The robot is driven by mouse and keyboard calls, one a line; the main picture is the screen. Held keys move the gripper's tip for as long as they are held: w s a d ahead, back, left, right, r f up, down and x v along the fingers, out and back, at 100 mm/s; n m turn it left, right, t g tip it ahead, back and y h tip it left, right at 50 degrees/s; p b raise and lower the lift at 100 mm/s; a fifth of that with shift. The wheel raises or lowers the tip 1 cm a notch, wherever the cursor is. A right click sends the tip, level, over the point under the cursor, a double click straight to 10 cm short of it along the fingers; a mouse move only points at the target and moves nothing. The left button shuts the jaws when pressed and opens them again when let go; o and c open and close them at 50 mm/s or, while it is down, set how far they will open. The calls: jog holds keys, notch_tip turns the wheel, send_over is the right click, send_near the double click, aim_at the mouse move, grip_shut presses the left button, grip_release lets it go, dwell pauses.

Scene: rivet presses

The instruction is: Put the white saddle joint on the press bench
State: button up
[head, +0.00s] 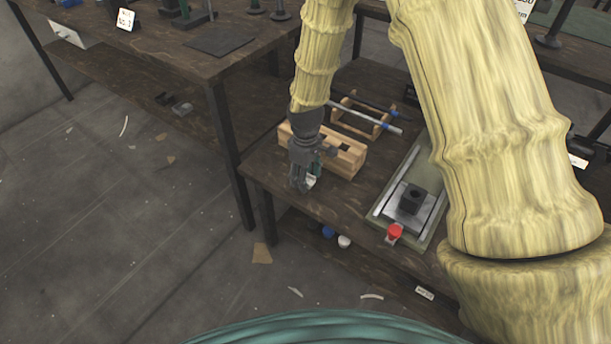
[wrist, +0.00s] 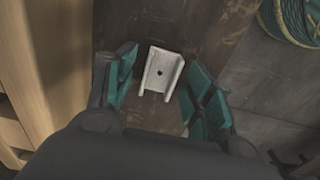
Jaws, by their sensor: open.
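The white saddle joint (wrist: 162,72) is a small U-shaped channel with a hole in its middle. It lies on the dark wooden bench top between the spread fingers of my gripper (wrist: 160,78), with a gap to each side visible in the wrist view. In the head view my gripper (head: 306,180) is low over the front left corner of the lower bench (head: 268,184), with a bit of the white joint (head: 311,181) showing beside it. A taller bench (head: 195,62) at upper left carries dark green stands. Whether that is the press bench is not clear.
A slotted wooden block (head: 345,158) stands right behind my gripper; its light wood fills the left of the wrist view. A wooden frame with rods (head: 365,118) lies behind it. A grey-green fixture with a black block (head: 411,199) and a red knob (head: 394,232) is to the right.

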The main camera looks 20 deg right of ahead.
notch_tip(320, 180, up, 12)
jog(key=p, duration=0.2)
jog(key=shift+f+p, duration=0.1)
jog(key=shift+p, duration=0.2)
